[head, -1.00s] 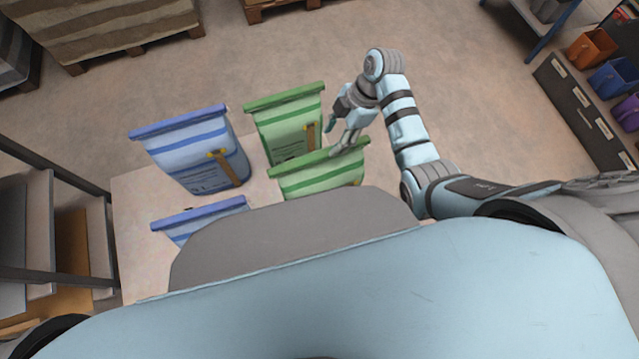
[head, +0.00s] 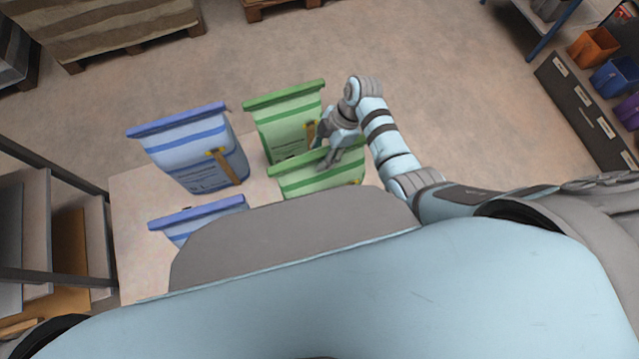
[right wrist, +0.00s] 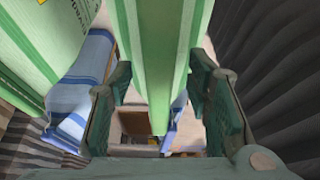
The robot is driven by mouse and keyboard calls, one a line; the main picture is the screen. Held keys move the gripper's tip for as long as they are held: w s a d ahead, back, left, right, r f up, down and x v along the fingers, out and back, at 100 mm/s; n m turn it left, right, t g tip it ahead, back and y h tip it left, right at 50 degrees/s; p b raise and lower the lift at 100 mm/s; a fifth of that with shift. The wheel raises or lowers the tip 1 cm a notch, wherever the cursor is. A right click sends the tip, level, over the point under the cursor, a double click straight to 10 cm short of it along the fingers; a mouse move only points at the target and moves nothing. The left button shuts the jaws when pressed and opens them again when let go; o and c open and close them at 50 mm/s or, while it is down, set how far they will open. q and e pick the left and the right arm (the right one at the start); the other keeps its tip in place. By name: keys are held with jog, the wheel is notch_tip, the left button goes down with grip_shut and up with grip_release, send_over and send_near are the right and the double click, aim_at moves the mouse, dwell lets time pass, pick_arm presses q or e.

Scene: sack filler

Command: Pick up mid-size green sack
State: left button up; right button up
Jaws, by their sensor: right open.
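Two green sacks with darker green bands stand on the table. The rear green sack (head: 285,128) shows more of its face, with a dark printed label and a yellow-brown strip. The front green sack (head: 315,180) is nearer to me, and its lower part is hidden behind my own body. My right gripper (head: 325,155) is at the top edge of the front green sack, towards its right side. In the right wrist view the open fingers stand on either side of a green sack's edge (right wrist: 160,65), with gaps showing. My left gripper is not in view.
A large blue sack (head: 192,150) stands left of the green ones, and a smaller blue sack (head: 200,215) is in front of it. The pale table top (head: 130,215) shows at the left. A metal rack (head: 60,160) stands at the left edge.

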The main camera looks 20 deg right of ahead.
jog(key=shift+f, duration=0.1)
grip_shut()
dwell(0.3)
dwell(0.4)
